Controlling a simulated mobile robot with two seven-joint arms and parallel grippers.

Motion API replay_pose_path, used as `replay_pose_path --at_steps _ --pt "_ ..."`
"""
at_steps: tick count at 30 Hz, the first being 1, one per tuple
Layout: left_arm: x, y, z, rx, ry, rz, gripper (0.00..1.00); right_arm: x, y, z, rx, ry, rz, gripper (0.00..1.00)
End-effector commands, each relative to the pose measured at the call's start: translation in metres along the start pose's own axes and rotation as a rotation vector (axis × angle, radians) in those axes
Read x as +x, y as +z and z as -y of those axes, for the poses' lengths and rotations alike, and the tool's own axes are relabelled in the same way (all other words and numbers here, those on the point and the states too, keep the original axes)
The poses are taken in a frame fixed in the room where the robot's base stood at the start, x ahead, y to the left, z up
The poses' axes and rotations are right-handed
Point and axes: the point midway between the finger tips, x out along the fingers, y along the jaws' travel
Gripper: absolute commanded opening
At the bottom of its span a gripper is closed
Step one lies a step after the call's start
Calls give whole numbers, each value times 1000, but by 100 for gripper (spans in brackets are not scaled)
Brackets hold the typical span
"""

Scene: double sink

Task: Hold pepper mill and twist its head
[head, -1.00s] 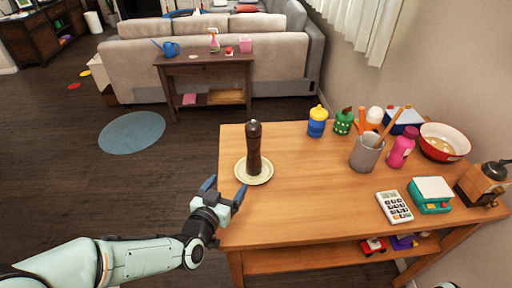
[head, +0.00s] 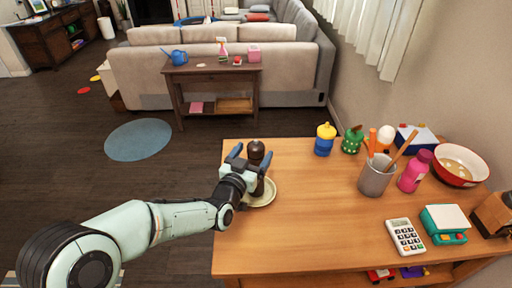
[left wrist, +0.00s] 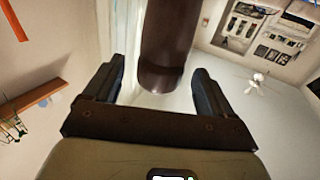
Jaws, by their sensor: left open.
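The dark brown pepper mill (head: 257,148) stands upright on a pale round plate (head: 262,199) near the table's left edge. My left gripper (head: 251,157) is at the upper part of the mill and hides much of its body in the head view. In the left wrist view, the mill (left wrist: 166,50) shows between the two fingers (left wrist: 155,80), with a gap on each side. The left gripper is open and not closed on the mill. My right gripper is not in view.
On the wooden table (head: 310,225), a grey utensil cup (head: 376,178), a blue and yellow bottle (head: 324,139), a pink bottle (head: 414,172), a calculator (head: 405,237), a toy scale (head: 445,222) and a red bowl (head: 459,165) stand to the right. The front middle is clear.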

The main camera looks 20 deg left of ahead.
Motion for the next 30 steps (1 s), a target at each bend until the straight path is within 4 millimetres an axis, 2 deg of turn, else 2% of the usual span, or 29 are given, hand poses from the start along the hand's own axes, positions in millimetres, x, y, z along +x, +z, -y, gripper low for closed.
replay_pose_path --at_steps 3,6,17,18,23,30 --pt "16 -1 0 2 0 1 84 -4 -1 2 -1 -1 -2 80" --pt "23 0 0 0 0 1 84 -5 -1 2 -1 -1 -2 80" --pt "26 0 0 0 0 2 84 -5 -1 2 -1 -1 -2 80" --pt "26 0 0 0 0 1 71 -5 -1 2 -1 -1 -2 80" --pt "26 0 0 0 0 1 19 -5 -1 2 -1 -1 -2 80" --pt "26 0 0 0 0 1 19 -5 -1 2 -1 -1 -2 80"
